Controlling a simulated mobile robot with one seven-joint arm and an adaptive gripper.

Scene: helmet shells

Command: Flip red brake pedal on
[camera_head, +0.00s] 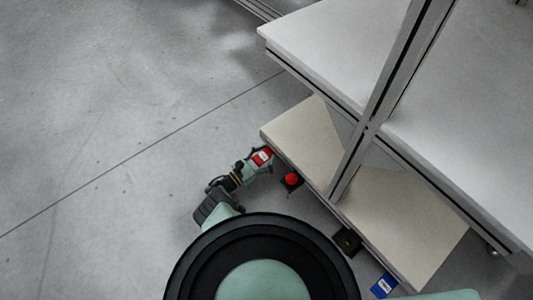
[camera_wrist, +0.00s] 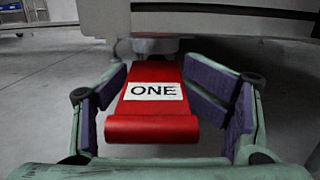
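The red brake pedal (camera_wrist: 155,100) carries a white label reading "ONE" and sticks out toward the wrist camera from under the edge of a pale bench. In the head view the red pedal (camera_head: 262,156) shows at the lower shelf's left edge. My gripper (camera_wrist: 165,95) is open, with one purple-padded finger to each side of the pedal. A gap shows on the right side; the left finger is close to the pedal's edge, and I cannot tell whether it touches. In the head view my gripper (camera_head: 257,162) is low beside the shelf edge.
A red round button (camera_head: 291,179) on a black base sits right of my gripper. Further along the shelf edge are a black box (camera_head: 346,241) and a blue pedal (camera_head: 384,285). The bench's metal post (camera_head: 375,120) rises above. Floor at left is clear.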

